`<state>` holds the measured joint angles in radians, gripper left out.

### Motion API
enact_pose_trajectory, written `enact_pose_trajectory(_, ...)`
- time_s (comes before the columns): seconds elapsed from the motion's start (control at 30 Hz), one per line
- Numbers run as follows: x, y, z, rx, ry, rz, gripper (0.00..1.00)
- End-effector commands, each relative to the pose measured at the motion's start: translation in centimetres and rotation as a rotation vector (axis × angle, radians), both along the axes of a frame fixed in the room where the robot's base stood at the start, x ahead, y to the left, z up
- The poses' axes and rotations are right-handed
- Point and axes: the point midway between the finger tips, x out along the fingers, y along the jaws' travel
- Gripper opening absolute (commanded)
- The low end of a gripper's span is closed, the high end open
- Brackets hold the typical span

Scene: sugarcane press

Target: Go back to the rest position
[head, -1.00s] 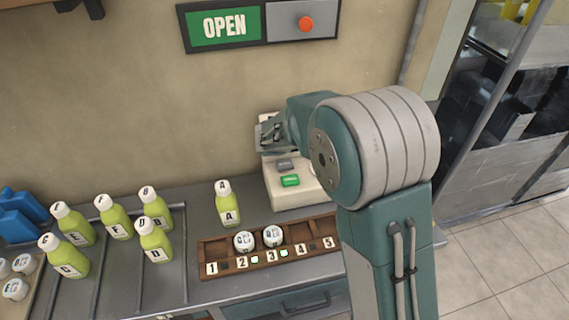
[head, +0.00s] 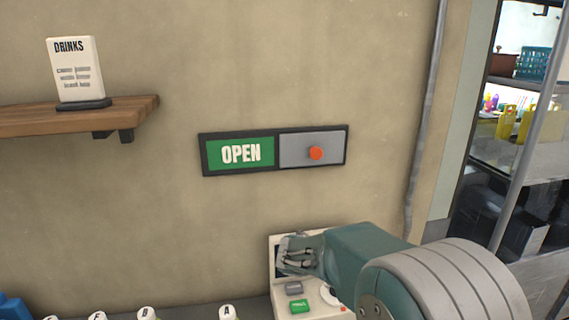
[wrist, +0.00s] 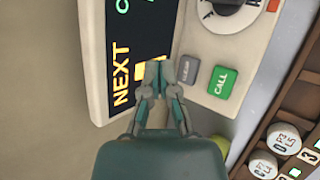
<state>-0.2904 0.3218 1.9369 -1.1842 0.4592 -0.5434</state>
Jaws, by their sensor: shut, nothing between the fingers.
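My gripper (head: 288,255) is in front of the upper part of a pale console (head: 320,302) at the bottom of the head view. In the wrist view my gripper (wrist: 160,72) has its fingertips together and holds nothing. The tips lie in front of the edge of the console's dark screen (wrist: 135,50), which reads NEXT in yellow. A grey button (wrist: 188,69) and a green CALL button (wrist: 222,81) are just to the right of the tips. I cannot tell whether the tips touch the console.
A wooden rack (wrist: 305,95) with white-capped items (wrist: 284,138) is at the wrist view's right. Bottle caps (head: 227,312) show along the head view's bottom edge. An OPEN sign (head: 240,153) and a shelf (head: 60,117) with a drinks card are on the wall.

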Motion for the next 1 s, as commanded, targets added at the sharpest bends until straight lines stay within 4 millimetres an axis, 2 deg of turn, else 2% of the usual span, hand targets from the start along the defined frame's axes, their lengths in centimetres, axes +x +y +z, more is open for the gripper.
enact_pose_trajectory(0.03, -1.4, -1.6, 2.0, 0.057, -0.021, -0.088, 0.00)
enact_pose_trajectory(0.2, -6.5, -5.6, 5.9, 0.250, -0.060, -0.371, 0.00)
enact_pose_trajectory(0.4, -13.5, -8.8, 8.9, 0.488, -0.091, -0.684, 0.00)
enact_pose_trajectory(0.5, -17.1, -9.8, 9.7, 0.612, -0.100, -0.832, 0.00)
enact_pose_trajectory(0.63, -21.8, -10.4, 10.3, 0.776, -0.102, -1.013, 0.00)
enact_pose_trajectory(0.8, -27.6, -10.2, 10.4, 0.996, -0.087, -1.231, 0.00)
enact_pose_trajectory(0.9, -30.4, -9.6, 10.1, 1.112, -0.068, -1.336, 0.00)
enact_pose_trajectory(1.0, -32.2, -9.0, 9.8, 1.194, -0.048, -1.404, 0.00)
